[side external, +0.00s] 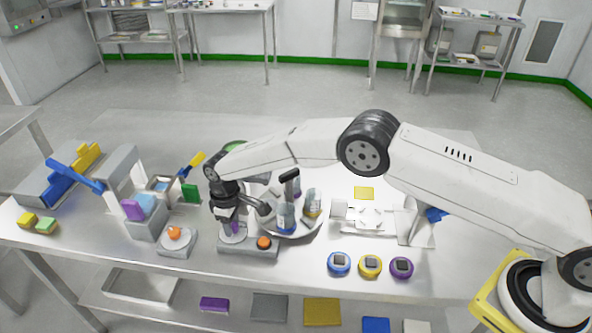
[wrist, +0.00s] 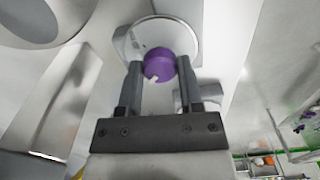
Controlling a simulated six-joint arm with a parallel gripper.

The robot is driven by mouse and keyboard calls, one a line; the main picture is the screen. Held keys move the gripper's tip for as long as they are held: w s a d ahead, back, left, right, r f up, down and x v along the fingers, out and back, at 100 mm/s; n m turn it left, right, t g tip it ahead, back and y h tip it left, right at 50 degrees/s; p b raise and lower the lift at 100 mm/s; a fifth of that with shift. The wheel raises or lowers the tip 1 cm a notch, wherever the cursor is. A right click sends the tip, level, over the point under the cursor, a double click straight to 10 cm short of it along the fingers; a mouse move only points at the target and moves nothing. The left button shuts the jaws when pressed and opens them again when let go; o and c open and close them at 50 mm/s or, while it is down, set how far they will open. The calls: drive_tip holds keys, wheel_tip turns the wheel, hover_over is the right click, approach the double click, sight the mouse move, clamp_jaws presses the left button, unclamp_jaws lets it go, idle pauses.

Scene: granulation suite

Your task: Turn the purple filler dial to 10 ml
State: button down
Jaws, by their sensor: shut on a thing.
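The purple filler dial (wrist: 158,64) sits in front of a round pale plate (wrist: 130,42) in the wrist view. It has a small white pointer mark at its lower left edge. My gripper (wrist: 160,72) has its two dark fingers on either side of the dial, shut on it. In the side view my gripper (side external: 228,208) points down at the dial (side external: 235,227), which shows only as a small purple patch, partly hidden by the fingers. Any scale marks around the dial are too small to read.
An orange button (side external: 264,242) is on the filler base right of the dial. A round tray (side external: 305,233) with bottles stands close behind. Blue (side external: 339,262), yellow (side external: 370,266) and purple (side external: 401,267) round items line the front right. An orange-topped unit (side external: 175,240) stands left.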

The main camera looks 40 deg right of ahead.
drive_tip(key=shift+n, duration=0.5)
drive_tip(key=shift+c, duration=1.2)
unclamp_jaws()
drive_tip(key=shift+r, duration=0.1)
drive_tip(key=shift+r, duration=3.8)
